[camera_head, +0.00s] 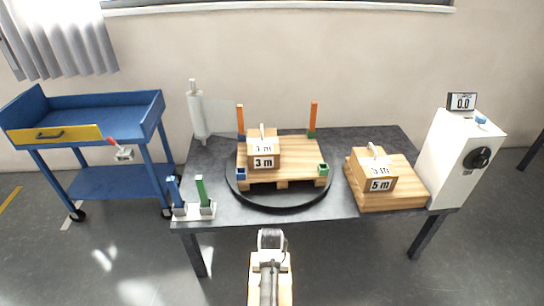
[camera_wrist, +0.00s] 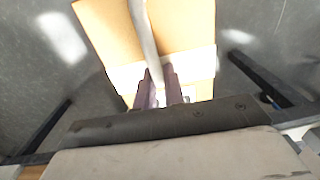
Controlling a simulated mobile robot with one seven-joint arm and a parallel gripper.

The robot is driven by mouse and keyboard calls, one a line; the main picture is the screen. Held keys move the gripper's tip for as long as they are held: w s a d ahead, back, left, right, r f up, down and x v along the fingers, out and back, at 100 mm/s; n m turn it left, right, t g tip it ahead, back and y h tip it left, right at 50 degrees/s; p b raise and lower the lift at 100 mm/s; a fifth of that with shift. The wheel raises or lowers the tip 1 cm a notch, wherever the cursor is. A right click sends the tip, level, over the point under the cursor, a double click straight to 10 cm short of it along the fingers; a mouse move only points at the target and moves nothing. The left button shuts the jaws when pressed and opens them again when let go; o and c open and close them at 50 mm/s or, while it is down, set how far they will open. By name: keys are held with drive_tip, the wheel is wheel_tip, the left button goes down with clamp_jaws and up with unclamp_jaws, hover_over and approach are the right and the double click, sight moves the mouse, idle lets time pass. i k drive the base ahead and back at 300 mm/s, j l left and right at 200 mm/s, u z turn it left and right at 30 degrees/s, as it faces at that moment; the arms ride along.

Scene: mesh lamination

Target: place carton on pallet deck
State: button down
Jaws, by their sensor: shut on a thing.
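My gripper (camera_wrist: 158,88) is shut on the handle of a tan carton (camera_wrist: 185,22), which has a pale band along one side. In the head view the tan carton (camera_head: 285,290) shows at the bottom edge, in front of the table and partly covered by my arm. The wooden pallet deck (camera_head: 290,150) lies on a round black turntable (camera_head: 280,202). A carton marked "3 m" (camera_head: 263,163) sits at the deck's left side. The deck's right part is bare. Another carton marked "5 m" (camera_head: 375,184) sits on a wooden board (camera_head: 405,190) at the table's right.
Orange posts (camera_head: 240,120) stand at the deck's back corners; low blue and green sockets (camera_head: 323,169) mark its front corners. Blue and green posts (camera_head: 201,190) stand at the table's front left. A white roll (camera_head: 196,108), a white machine (camera_head: 462,150) and a blue cart (camera_head: 95,115) are nearby.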

sight(296, 154)
drive_tip(key=i+j+u, duration=0.1)
drive_tip(key=u, duration=3.7)
drive_tip(key=l+u, duration=0.1)
drive_tip(key=u, duration=0.7)
drive_tip(key=k+l+u, duration=0.1)
drive_tip(key=u, duration=0.3)
drive_tip(key=k+u, duration=0.1)
drive_tip(key=u, duration=0.3)
drive_tip(key=k+j+z, duration=0.1)
drive_tip(key=z, duration=0.4)
drive_tip(key=k+z, duration=0.3)
drive_tip(key=z, duration=0.2)
drive_tip(key=k+l+z, duration=0.15)
drive_tip(key=z, duration=0.35)
drive_tip(key=k, duration=0.05)
